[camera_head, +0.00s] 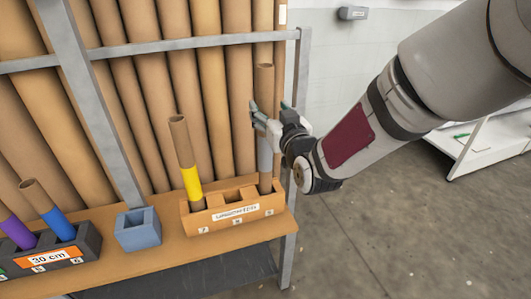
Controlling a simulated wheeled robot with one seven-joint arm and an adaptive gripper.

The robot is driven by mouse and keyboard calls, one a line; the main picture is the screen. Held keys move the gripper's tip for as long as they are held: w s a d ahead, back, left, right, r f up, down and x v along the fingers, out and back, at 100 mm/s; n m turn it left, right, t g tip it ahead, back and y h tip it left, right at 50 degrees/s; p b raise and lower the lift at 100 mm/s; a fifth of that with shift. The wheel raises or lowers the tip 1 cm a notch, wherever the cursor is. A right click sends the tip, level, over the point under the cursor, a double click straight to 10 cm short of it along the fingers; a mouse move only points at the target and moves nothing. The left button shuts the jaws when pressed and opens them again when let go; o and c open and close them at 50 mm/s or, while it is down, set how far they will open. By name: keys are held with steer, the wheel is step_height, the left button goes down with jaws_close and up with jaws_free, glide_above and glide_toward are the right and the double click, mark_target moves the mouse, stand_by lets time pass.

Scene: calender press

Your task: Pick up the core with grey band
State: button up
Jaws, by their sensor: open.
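The core with grey band (265,80) is a brown cardboard tube standing nearly upright in the right slot of the orange holder (240,208). Its grey band (265,160) shows below my gripper. My gripper (268,106) comes in from the right at the core's upper half and is open. Its fingers overlap the core in the picture and hide part of it. I cannot tell whether they touch it or sit around it.
A yellow-banded core (187,160) leans in the holder's left slot. A blue-grey box (138,231) and a dark holder (85,247) with purple- and blue-banded cores stand left on the wooden shelf (190,250). A metal rack bar (170,45) and tall tubes rise behind.

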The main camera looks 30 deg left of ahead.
steer(key=shift+b+x, duration=0.35)
steer(key=shift+x, duration=1.55)
jaws_close()
step_height(320, 180, up, 18)
steer(key=p, duration=0.4)
